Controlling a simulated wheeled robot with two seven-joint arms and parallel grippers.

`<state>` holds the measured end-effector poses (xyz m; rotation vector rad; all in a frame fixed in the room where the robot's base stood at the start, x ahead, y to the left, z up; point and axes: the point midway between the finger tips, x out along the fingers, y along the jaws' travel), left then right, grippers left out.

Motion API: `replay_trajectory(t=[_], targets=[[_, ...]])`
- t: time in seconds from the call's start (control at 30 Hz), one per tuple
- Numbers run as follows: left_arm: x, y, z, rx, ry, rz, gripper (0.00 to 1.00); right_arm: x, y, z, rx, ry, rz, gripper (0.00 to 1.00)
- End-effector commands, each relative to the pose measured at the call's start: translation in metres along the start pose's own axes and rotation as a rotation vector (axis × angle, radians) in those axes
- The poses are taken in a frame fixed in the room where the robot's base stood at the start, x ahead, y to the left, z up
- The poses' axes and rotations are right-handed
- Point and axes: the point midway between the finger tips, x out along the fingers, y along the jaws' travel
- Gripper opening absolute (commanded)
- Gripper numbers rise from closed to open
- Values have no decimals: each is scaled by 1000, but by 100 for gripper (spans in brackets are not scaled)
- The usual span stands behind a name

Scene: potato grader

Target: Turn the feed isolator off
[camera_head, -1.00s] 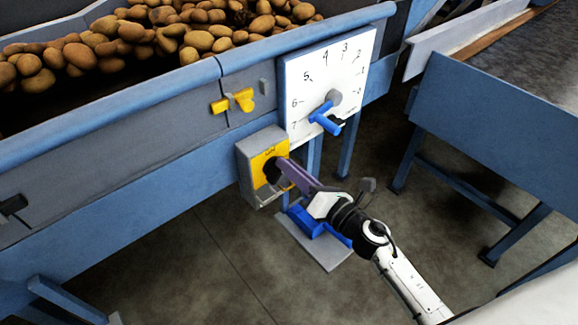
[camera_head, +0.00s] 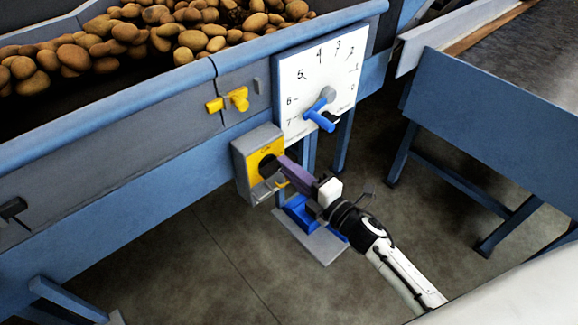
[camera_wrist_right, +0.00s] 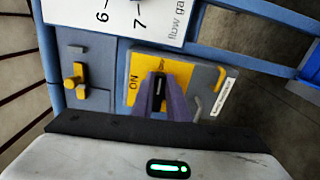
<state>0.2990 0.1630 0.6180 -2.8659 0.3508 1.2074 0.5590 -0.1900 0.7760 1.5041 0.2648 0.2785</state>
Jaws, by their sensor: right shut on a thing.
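The feed isolator is a grey box (camera_head: 242,163) with a yellow plate (camera_head: 265,149) on the side of the blue machine. Its black rotary knob (camera_head: 267,164) is mostly hidden by my fingers in the head view. My right gripper (camera_head: 278,166) reaches it from the lower right, with its purple fingers shut on the knob. In the right wrist view the knob (camera_wrist_right: 158,88) is between the fingertips, in front of the yellow plate (camera_wrist_right: 145,64). The word ON shows left of the fingers there. My left gripper is not in view.
A white numbered dial with a blue handle (camera_head: 319,118) sits just above right of the box. A yellow catch (camera_head: 238,98) is up left. A blue pedal-like part (camera_head: 299,213) on a grey plate is below. Potatoes (camera_head: 150,40) fill the trough above.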

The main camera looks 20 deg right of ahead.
Motion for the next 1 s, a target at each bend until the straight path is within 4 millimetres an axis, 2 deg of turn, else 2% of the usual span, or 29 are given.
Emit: replay_trajectory(t=[0.67,0.7,0.8,1.0], targets=[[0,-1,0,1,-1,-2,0,0,-2,2,69,-3,-1,0],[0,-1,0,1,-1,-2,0,0,-2,2,69,-3,-1,16],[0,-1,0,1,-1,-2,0,0,-2,1,68,-3,-1,33],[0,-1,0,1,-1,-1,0,0,-2,1,66,-1,-1,33]])
